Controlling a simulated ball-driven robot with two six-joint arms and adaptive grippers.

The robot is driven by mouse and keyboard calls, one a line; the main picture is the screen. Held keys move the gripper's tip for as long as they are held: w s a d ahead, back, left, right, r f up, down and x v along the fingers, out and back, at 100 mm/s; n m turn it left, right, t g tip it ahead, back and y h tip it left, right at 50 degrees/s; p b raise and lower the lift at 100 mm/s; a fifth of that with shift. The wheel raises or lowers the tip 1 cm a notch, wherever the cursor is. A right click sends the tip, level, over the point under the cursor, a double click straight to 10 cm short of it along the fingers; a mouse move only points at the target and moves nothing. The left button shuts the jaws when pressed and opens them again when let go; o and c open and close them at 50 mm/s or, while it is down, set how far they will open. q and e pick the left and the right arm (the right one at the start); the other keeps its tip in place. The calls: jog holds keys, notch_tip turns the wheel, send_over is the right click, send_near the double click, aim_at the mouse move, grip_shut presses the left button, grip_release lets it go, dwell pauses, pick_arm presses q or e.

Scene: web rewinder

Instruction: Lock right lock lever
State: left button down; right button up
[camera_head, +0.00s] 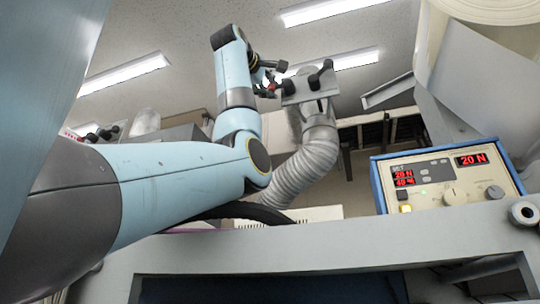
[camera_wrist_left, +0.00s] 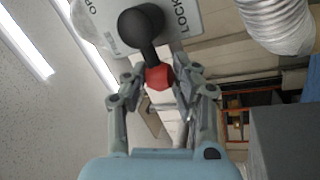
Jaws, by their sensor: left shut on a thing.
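A lock lever with a black ball knob and a red part (camera_wrist_left: 158,77) stands in front of a pale plate (camera_wrist_left: 186,20) in the left wrist view. The plate carries partly hidden lettering that reads "LOCK" on the right. My left gripper (camera_wrist_left: 159,74) is shut on the lever at its red part, just below the knob. In the head view my left gripper (camera_head: 271,83) is at the left edge of a grey plate (camera_head: 305,90), with the red part (camera_head: 273,86) at its fingertips. A second black lever (camera_head: 319,75) stands on that plate, to the right. My right gripper is not in view.
A ribbed grey hose (camera_head: 305,167) hangs below the plate. A control box (camera_head: 448,177) with red displays stands at right on a grey machine frame (camera_head: 300,245). A large pale roll (camera_head: 490,8) is at the upper right.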

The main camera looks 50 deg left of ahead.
pick_arm(q)
jog(key=shift+d+f+n+y+b, duration=0.1)
jog(key=shift+f+n+y+b, duration=0.3)
jog(key=shift+n, duration=0.5)
jog(key=c, duration=1)
grip_release()
jog(key=v, duration=1.2)
jog(key=shift+w, duration=0.15)
